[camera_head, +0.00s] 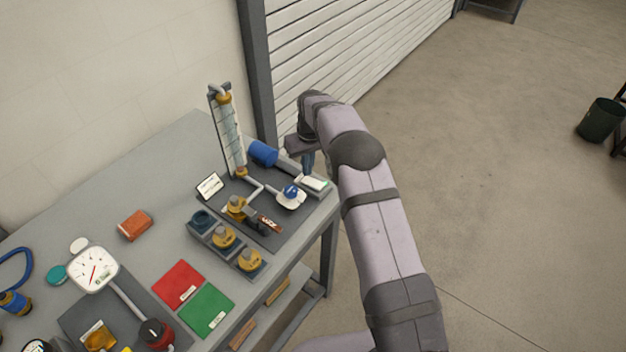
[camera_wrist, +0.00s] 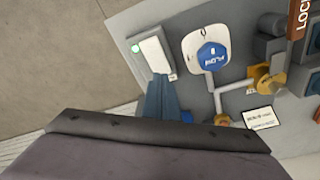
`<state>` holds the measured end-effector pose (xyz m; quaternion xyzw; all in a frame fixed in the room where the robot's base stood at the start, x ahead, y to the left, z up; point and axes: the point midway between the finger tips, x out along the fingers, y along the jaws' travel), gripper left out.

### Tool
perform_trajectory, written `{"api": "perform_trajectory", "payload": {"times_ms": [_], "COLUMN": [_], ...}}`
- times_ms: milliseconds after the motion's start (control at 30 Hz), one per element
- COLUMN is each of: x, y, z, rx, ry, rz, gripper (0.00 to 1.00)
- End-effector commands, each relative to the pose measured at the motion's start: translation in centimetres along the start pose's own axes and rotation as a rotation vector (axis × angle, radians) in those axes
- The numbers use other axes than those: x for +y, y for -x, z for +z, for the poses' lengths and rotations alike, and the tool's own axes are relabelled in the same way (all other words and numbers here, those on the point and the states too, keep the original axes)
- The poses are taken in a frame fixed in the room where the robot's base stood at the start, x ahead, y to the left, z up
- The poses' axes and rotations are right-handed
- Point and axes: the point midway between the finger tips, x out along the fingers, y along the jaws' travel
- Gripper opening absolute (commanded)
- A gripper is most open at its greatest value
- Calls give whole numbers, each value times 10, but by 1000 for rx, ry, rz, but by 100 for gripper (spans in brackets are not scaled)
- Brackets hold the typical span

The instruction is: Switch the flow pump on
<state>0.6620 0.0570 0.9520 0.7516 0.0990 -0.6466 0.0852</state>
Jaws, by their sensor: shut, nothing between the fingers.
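A white switch box (camera_head: 315,184) sits at the right end of the grey skid plate. In the wrist view the box (camera_wrist: 152,52) shows a bright green spot, like a lamp, on its left side. My gripper (camera_head: 308,172) points down over the back of the box. In the wrist view my blue-grey fingers (camera_wrist: 160,84) are together and empty, their tips at the box's near end. I cannot tell if they touch it. A blue knob (camera_wrist: 211,56) marked FLOW is on a white plate beside the box. A blue cylinder (camera_head: 263,153), perhaps the pump motor, lies behind.
A clear flow tube (camera_head: 229,135) stands upright left of the blue cylinder. The table's right edge is close to the box; open floor lies beyond.

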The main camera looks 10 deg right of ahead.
Motion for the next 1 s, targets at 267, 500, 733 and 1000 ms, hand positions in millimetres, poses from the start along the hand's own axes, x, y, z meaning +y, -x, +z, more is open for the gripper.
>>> {"api": "perform_trajectory", "payload": {"times_ms": [267, 500, 733, 1000], "x": [0, 0, 0, 0], "y": [23, 40, 47, 47], "z": [-4, -6, -7, -7], "rx": [1, 1, 0, 0], "ry": [0, 0, 0, 0], "rz": [0, 0, 0, 0], "gripper": [0, 0, 0, 0]}}
